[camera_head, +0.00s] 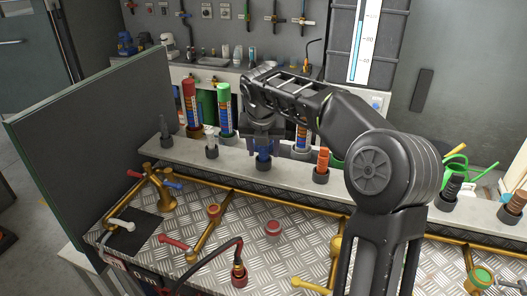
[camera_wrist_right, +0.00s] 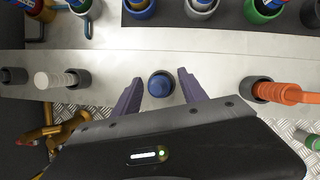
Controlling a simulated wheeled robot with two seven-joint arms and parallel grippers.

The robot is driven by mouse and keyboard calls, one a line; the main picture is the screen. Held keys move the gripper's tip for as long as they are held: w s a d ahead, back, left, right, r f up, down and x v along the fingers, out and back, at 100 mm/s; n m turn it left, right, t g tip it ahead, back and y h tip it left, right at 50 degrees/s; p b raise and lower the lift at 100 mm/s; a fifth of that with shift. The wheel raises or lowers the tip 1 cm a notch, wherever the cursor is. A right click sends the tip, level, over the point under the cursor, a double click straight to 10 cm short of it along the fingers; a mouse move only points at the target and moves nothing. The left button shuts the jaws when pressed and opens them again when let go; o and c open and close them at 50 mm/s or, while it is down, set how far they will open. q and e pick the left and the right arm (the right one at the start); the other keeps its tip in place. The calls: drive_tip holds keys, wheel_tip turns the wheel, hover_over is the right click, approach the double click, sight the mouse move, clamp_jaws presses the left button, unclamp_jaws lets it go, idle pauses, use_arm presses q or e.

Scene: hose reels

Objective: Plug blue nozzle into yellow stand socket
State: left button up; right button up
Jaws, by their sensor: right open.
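The blue nozzle (camera_head: 263,153) stands upright in a dark holder (camera_head: 263,164) on the light ledge. In the right wrist view the nozzle (camera_wrist_right: 160,85) shows as a blue round top inside its dark ring. My right gripper (camera_head: 263,140) is over it, open, with one finger on each side (camera_wrist_right: 158,88) and gaps between fingers and nozzle. Yellow-brass pipes and a stand (camera_head: 165,193) are on the metal deck below at left; I cannot tell which opening is the yellow stand socket. My left gripper is not in view.
On the same ledge (camera_head: 236,152) stand a white nozzle (camera_head: 211,138) to the left and an orange nozzle (camera_head: 322,160) to the right. Red and green bottles (camera_head: 224,108) stand behind. A dark green-edged panel (camera_head: 90,140) rises at left. A black hose (camera_head: 215,254) arches over the deck.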

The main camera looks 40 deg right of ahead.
drive_tip(key=shift+c, duration=0.2)
idle(0.4)
clamp_jaws()
idle(0.3)
